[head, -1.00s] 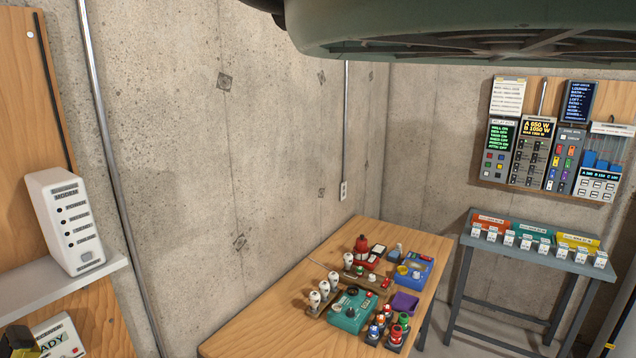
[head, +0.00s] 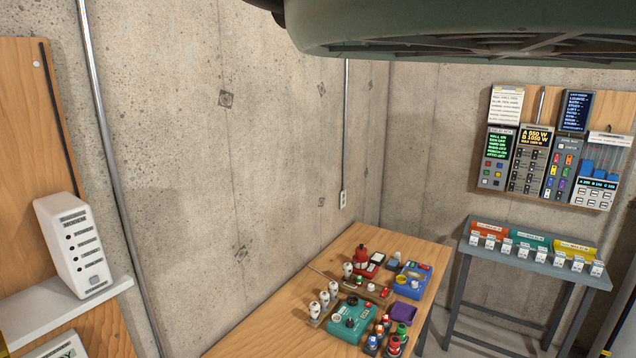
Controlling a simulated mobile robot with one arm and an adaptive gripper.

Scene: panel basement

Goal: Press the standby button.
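No label reading "standby" is legible in this view. The labels are too small to read surely. A wall panel (head: 555,150) at the right carries several units with small buttons, also too small to read. My gripper is not in view, so its state and its place relative to any button are hidden.
A wooden table (head: 270,325) holds a teal box (head: 350,318), a blue box (head: 411,280), a purple tray (head: 405,310) and several knobs and buttons. A grey bench (head: 545,265) with coloured card racks stands below the wall panel. A vertical pipe (head: 112,150) runs beside the modem's board.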

